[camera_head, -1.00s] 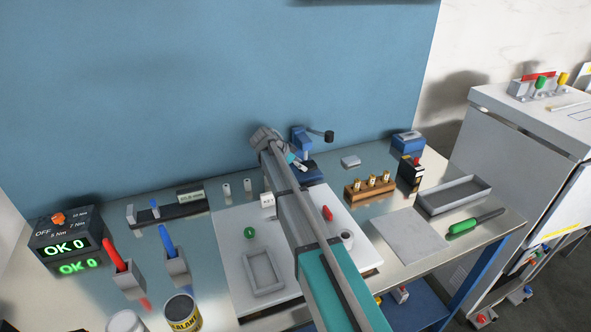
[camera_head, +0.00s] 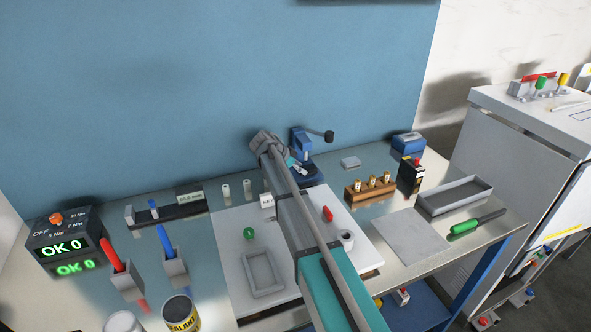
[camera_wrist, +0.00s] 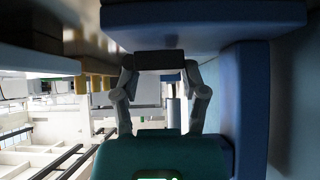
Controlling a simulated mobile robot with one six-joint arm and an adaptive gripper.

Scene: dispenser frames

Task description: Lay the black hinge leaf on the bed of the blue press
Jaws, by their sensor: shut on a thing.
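The blue press (camera_head: 301,142) stands at the back of the bench against the blue wall, with a dark lever knob on its right. In the wrist view, its blue body (camera_wrist: 245,110) runs along the right and a broad blue part (camera_wrist: 200,26) spans the top. My gripper (camera_wrist: 160,70) is shut on the black hinge leaf (camera_wrist: 160,60), which lies across between the fingertips. The leaf is close to the broad blue part; I cannot tell whether they touch. In the head view, my gripper (camera_head: 295,166) is at the press, and my arm hides part of it.
A wooden block with brass pieces (camera_head: 370,188) and a black box with a red top (camera_head: 411,174) stand right of the press. A small grey block (camera_head: 350,162) lies nearer it. A white mat (camera_head: 235,245) lies under my arm. Two pale cylinders (camera_head: 236,188) stand left.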

